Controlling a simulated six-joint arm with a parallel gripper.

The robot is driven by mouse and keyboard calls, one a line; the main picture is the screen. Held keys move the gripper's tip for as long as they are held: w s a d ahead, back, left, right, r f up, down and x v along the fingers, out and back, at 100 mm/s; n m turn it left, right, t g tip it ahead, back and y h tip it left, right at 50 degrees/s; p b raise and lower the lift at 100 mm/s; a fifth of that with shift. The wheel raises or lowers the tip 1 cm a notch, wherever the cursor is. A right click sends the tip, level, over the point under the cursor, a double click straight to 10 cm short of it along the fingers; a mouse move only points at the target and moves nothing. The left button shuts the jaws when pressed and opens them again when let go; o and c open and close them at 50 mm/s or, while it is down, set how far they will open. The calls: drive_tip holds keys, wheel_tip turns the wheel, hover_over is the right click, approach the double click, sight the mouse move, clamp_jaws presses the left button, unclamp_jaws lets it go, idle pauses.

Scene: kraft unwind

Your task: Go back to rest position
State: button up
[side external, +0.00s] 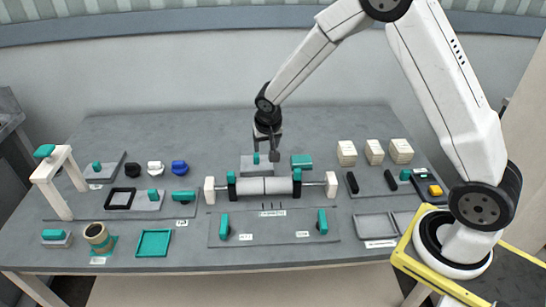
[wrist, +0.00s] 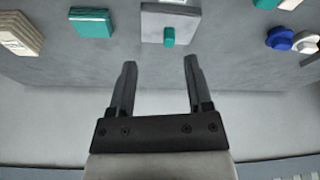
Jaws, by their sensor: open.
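My gripper (side external: 268,150) hangs from my white arm over the back middle of the grey table (side external: 330,125). It also shows in the wrist view (wrist: 158,72), where its two dark fingers stand apart with nothing between them. A grey block with a teal knob (side external: 257,164) lies by the fingers in the side view; it shows beyond the fingertips in the wrist view (wrist: 170,22). A grey roll (side external: 264,186) on a shaft sits between white end supports in front of my gripper.
Stacks of cream blocks (side external: 374,152) stand at the back right, with a teal block (side external: 301,162) left of them. Black, white and blue knobs (side external: 179,167) lie at left. A white frame with a teal top (side external: 58,180) rises at the far left. The table's back strip is clear.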

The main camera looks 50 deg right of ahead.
drive_tip(key=s+a+r+n+y, duration=0.1)
drive_tip(key=s+a+r+n, duration=0.1)
drive_tip(key=s, duration=0.8)
drive_tip(key=s+a+r+n+y, duration=0.1)
drive_tip(key=s+a+r+n, duration=0.1)
drive_tip(key=s, duration=0.8)
drive_tip(key=shift+s+a+r+n, duration=0.35)
drive_tip(key=shift+r+n, duration=0.4)
drive_tip(key=shift+n, duration=0.35)
